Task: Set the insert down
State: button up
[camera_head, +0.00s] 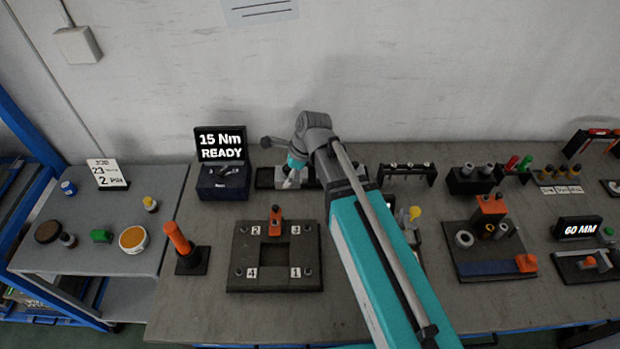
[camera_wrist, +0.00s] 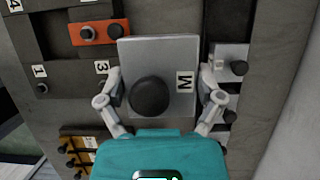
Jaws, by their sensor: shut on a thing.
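My gripper (camera_wrist: 161,80) is shut on a grey metal insert (camera_wrist: 180,55), one finger on each side of it. The insert has a round black knob and a white label marked M. In the head view my gripper (camera_head: 291,168) is over the back of the bench, by a dark rack (camera_head: 264,178); the arm hides part of this area, and the held insert is hard to make out there. The wrist view also shows another, smaller-looking grey block with a black knob (camera_wrist: 232,58) to the right of the held insert. I cannot tell the held insert's height above the bench.
A dark fixture plate (camera_head: 240,272) with a square opening, numbered corners and an orange clamp (camera_head: 275,222) lies in front of the rack. A display reading 15 Nm READY (camera_head: 221,145) stands left, with an orange-handled tool (camera_head: 178,240) nearer. More stands (camera_head: 406,172) are to the right.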

jog(key=shift+w, duration=0.1)
dwell(0.3)
jog(key=b, duration=0.4)
send_over(267, 179)
jog(key=s+d, duration=0.4)
notch_tip(267, 179, down, 4)
jog(key=w+f+b, duration=0.1)
jog(key=w+a+f+b, duration=0.1)
jog(key=a+f+b, duration=0.1)
jog(key=f+b, duration=0.1)
jog(key=shift+w, duration=0.4)
jog(key=shift+w+a+f+b, duration=0.25)
jog(key=shift+w+f+b, duration=0.1)
jog(key=shift+f+b, duration=0.2)
jog(key=shift+w+a+f+b, duration=0.25)
jog(key=shift+w+f+b, duration=0.15)
jog(key=shift+f+b, duration=1.6)
jog(key=o, duration=1.1)
jog(key=shift+c, duration=0.2)
